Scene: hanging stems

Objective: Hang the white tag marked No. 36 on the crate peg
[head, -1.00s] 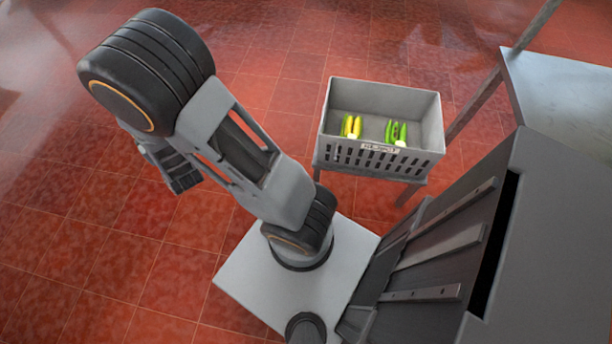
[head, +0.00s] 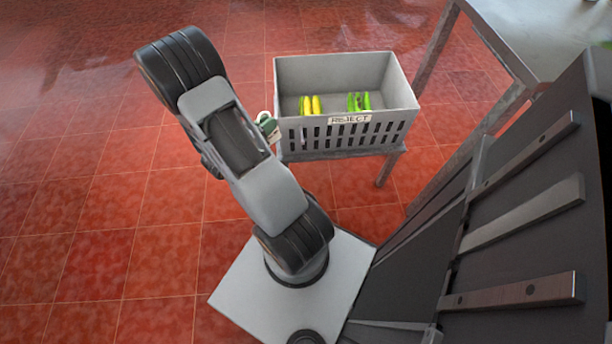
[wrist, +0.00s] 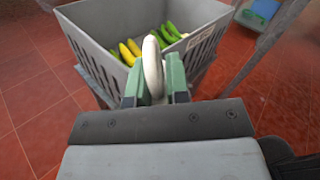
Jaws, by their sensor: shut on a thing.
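My gripper (wrist: 153,82) is shut on a white, rounded, loop-like thing (wrist: 152,62), seen nearly edge-on between its green fingertips. I take it for the white tag; no number can be read on it. In the head view my gripper (head: 268,128) is small and partly hidden behind my arm, close to the left end of the grey crate (head: 400,95). In the wrist view the fingertips appear in front of the crate (wrist: 85,45), and I cannot tell whether they touch it. I cannot make out the crate peg in either view.
The slotted crate carries a REJECT label (head: 349,119) and holds yellow fruit (head: 311,104) and green fruit (head: 359,101). It stands on a low stand. The red tiled floor at the left is clear.

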